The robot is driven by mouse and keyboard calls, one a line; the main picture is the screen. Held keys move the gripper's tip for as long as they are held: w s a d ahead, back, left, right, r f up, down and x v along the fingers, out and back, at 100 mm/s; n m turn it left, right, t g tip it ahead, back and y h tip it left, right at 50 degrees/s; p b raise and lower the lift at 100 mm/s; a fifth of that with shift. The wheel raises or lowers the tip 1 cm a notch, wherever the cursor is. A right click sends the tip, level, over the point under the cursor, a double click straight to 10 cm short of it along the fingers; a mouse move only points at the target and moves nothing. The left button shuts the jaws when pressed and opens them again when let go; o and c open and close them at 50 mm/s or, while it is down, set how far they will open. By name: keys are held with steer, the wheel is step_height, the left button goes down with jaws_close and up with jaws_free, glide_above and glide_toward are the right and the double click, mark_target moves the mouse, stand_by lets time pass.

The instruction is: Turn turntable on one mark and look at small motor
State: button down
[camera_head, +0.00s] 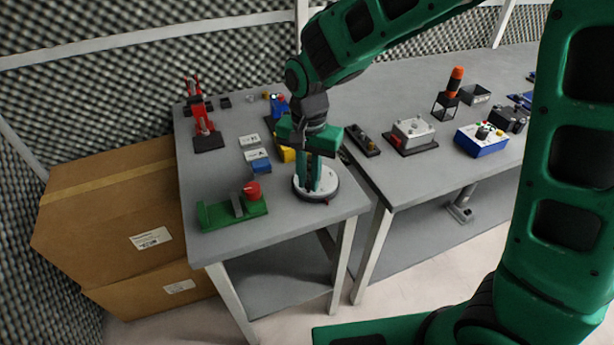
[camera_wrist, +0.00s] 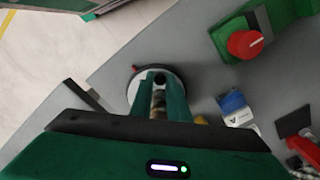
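The turntable (camera_head: 327,195) is a round white disc with a dark rim near the front corner of the left table. It also shows in the wrist view (camera_wrist: 134,90), with a small red mark at its rim. My gripper (camera_head: 314,187) points down over the disc, its tips at or just above it. In the wrist view my gripper's two green fingers (camera_wrist: 160,78) have a narrow gap, with a small dark round thing at the tips. Whether they grip it I cannot tell. The fingers hide part of the disc. I cannot make out the small motor for certain.
A green block with a red knob (camera_head: 252,190) stands left of the turntable. A blue-and-white box (camera_head: 260,164) and a yellow thing (camera_head: 287,155) lie behind. A red clamp-like device (camera_head: 207,138) is farther back. Cardboard boxes (camera_head: 120,215) stand left of the table.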

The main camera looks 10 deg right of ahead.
mark_target(334, 184)
steer(key=shift+d+n, duration=0.15)
steer(key=shift+n, duration=0.15)
steer(key=shift+s+d+n, duration=0.15)
steer(key=shift+d+n, duration=0.25)
steer(key=shift+n, duration=0.65)
steer(key=shift+s+d+n, duration=0.1)
steer(key=shift+d+n, duration=0.3)
steer(key=shift+n, duration=0.65)
steer(key=shift+w+d+n, duration=0.1)
steer(key=shift+d+n, duration=0.4)
steer(key=shift+n, duration=0.55)
steer(key=shift+d+n, duration=0.45)
steer(key=shift+n, duration=0.6)
steer(key=shift+w+d+n, duration=0.2)
steer(key=shift+d+n, duration=0.2)
steer(key=shift+n, duration=0.7)
steer(key=shift+w+d+n, duration=0.2)
steer(key=shift+d+n, duration=0.2)
steer(key=shift+n, duration=0.7)
steer(key=shift+w+d+n, duration=0.3)
steer(key=shift+w+n, duration=0.05)
steer(key=shift+n, duration=0.7)
steer(key=shift+w+d+n, duration=0.25)
steer(key=shift+w+n, duration=0.05)
steer(key=shift+n, duration=0.75)
steer(key=shift+w+d+n, duration=0.1)
steer(key=shift+n, duration=0.2)
steer(key=c, duration=1.7)
jaws_free()
